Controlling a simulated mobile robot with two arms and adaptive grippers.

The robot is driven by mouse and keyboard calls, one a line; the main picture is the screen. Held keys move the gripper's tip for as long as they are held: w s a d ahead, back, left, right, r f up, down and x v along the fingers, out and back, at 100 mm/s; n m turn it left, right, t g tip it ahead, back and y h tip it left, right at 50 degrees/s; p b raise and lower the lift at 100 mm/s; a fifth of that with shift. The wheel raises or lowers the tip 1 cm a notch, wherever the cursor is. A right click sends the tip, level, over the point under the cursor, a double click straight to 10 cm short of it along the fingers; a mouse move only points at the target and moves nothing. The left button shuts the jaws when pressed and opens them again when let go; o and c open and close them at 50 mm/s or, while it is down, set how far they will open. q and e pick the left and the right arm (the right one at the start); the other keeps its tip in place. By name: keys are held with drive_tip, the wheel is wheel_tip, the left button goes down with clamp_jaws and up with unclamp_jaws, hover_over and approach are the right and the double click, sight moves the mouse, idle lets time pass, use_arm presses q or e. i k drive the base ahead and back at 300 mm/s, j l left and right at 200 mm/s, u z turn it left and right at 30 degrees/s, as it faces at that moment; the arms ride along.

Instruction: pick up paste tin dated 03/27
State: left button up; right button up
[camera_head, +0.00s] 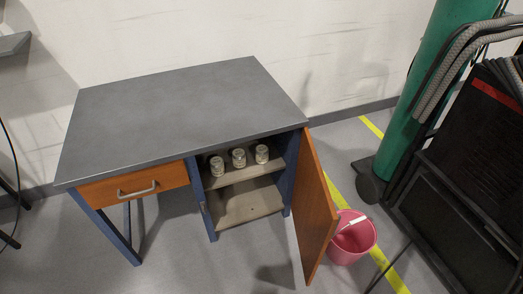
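Three small pale tins stand upright in a row on the upper shelf of the open cabinet: a left tin (217,166), a middle tin (239,158) and a right tin (262,154). They look alike. Any dates on them are too small to read, so I cannot tell which one is dated 03/27. Neither of my grippers shows in the head view.
The grey desk (180,110) has a bare top. Its orange drawer (134,186) is shut, and its orange door (314,209) stands open on the right. A pink bucket (352,238) is beside the door. The lower shelf (245,204) is empty. A green cylinder (420,95) stands at right.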

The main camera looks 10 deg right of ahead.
sight(240, 155)
drive_tip(key=i+j, duration=0.2)
drive_tip(key=i+j+z, duration=0.4)
drive_tip(key=j, duration=0.25)
drive_tip(key=j+z, duration=0.2)
drive_tip(key=j, duration=0.15)
drive_tip(key=i+j+z, duration=0.2)
drive_tip(key=j, duration=0.2)
